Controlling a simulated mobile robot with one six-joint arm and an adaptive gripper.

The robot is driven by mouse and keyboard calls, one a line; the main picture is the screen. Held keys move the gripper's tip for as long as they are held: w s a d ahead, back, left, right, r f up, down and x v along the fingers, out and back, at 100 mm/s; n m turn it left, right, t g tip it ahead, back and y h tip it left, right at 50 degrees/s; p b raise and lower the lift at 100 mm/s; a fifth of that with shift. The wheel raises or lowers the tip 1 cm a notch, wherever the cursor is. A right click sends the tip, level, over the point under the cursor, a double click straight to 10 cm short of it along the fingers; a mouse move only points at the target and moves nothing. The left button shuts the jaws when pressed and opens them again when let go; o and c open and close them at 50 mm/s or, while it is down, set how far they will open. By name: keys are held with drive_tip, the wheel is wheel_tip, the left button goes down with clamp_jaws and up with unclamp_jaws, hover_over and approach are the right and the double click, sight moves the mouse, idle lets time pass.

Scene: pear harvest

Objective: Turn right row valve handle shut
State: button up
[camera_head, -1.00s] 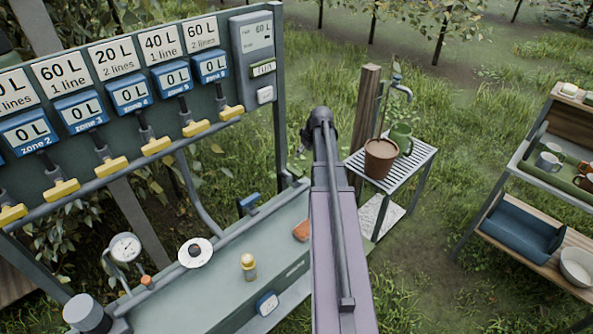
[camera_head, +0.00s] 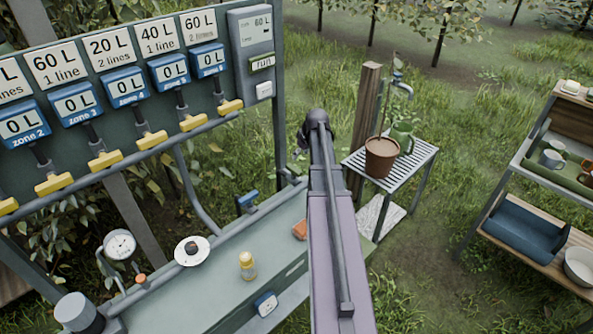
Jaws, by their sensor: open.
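Several yellow valve handles hang in a slanting row under the meter panel (camera_head: 236,75). The rightmost yellow handle (camera_head: 230,107) sits below the rightmost blue 0 L meter (camera_head: 208,60), under a 60 L, 2 lines sign. Another yellow handle (camera_head: 193,123) is to its left. Each handle lies roughly along the grey pipe; I cannot tell its exact turn. A blue handle (camera_head: 247,199) stands at the back of the bench. My arm reaches up the middle, right of the panel. My gripper is hidden beyond the arm's dark far end, so its jaws do not show.
The green bench (camera_head: 220,262) below holds a gauge (camera_head: 119,243), a white disc (camera_head: 192,250) and a yellow-capped bottle (camera_head: 247,265). A slatted table (camera_head: 417,163) with a potted plant (camera_head: 381,156) stands right of my arm. A shelf (camera_head: 520,160) is far right.

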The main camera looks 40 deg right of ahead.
sight(294, 168)
drive_tip(key=shift+b+x, duration=4.3)
drive_tip(key=shift+x, duration=0.7)
